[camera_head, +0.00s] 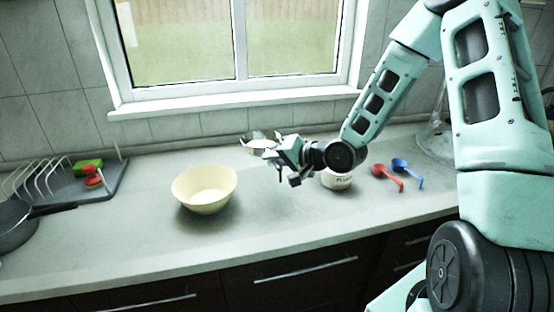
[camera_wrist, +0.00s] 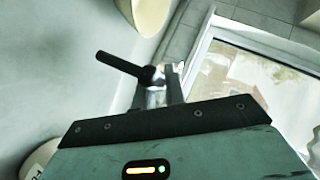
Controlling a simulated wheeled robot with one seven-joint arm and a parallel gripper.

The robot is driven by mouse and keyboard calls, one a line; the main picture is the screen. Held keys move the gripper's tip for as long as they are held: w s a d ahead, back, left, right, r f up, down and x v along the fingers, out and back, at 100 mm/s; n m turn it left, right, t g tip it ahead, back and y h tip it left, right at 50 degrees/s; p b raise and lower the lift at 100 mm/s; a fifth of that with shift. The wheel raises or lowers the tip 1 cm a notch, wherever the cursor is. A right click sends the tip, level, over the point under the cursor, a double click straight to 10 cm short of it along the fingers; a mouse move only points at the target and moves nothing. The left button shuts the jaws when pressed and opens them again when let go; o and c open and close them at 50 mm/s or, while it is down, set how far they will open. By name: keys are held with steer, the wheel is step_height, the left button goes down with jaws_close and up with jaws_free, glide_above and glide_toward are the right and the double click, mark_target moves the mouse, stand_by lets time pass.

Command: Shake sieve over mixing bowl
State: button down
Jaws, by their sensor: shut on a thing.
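The cream mixing bowl (camera_head: 205,190) stands on the counter at left of centre; it is empty as far as I can see, and part of it shows at the top of the wrist view (camera_wrist: 148,12). My gripper (camera_head: 276,152) is to the right of the bowl, above the counter, shut on the sieve. The sieve's metal pan (camera_head: 257,140) is raised behind and to the right of the bowl, not over it. In the wrist view, a black handle (camera_wrist: 122,66) sticks out to the left from between my fingers (camera_wrist: 158,88); the pan is largely hidden there.
A white labelled canister (camera_head: 338,181) stands behind my wrist. A dish rack (camera_head: 75,185) with red and green items and a dark pan (camera_head: 18,222) are at left. The window is behind; the front counter is clear.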

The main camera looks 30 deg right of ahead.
steer(key=w+a+b, duration=0.2)
steer(key=a+b, duration=0.2)
steer(key=a, duration=1.4)
steer(key=shift+w+a, duration=0.15)
steer(key=shift+a, duration=0.05)
stand_by(3.8)
steer(key=shift+f+b, duration=0.1)
steer(key=shift+b, duration=0.25)
steer(key=shift+f+b, duration=1.7)
steer(key=shift+f, duration=0.2)
